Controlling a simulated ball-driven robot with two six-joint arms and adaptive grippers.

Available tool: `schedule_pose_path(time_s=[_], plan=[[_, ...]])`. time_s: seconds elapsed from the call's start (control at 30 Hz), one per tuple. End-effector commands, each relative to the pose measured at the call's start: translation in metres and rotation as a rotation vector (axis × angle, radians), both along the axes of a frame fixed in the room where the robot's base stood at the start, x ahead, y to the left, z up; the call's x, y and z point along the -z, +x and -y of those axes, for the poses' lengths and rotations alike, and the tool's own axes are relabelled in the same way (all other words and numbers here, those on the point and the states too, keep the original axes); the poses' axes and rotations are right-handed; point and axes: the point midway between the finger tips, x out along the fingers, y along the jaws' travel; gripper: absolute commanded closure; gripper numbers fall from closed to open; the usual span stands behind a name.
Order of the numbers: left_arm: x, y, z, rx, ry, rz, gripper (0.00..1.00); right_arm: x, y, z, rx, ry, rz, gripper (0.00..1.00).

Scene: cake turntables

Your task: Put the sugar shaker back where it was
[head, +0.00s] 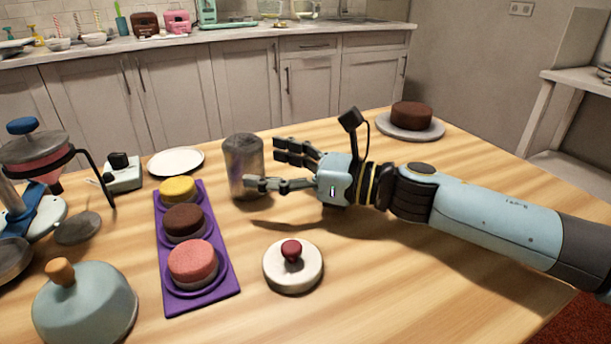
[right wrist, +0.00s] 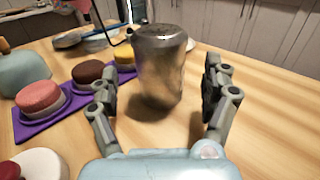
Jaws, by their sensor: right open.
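The sugar shaker (head: 243,163) is a grey metal cylinder standing upright on the wooden table, right of the purple tray. In the right wrist view the shaker (right wrist: 160,70) stands between the two fingers, with gaps to both sides. My right gripper (head: 268,165) is open around the shaker, reaching in from the right; its fingers (right wrist: 160,95) also show in the right wrist view. One finger passes in front of the shaker's lower part in the head view. My left gripper is not in view.
A purple tray (head: 232,291) with three small cakes lies left of the shaker. A round white lid with a red knob (head: 293,268) sits in front. A white plate (head: 176,161) lies behind left, and a chocolate cake (head: 411,115) stands far right. The table's front right is clear.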

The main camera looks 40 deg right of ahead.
Motion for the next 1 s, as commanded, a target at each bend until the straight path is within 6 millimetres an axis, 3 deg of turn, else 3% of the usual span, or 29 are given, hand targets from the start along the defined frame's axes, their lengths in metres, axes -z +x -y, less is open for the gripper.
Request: schedule_pose_path(time_s=[0.17,0.5,1.0], plan=[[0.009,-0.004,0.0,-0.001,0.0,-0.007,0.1,0.003,-0.024,0.013,-0.003,-0.004,-0.006,0.18],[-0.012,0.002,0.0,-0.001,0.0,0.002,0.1,-0.003,-0.055,0.031,-0.002,-0.002,-0.001,0.18],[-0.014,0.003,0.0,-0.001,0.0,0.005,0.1,0.0,-0.062,0.036,0.001,0.0,0.001,0.18]])
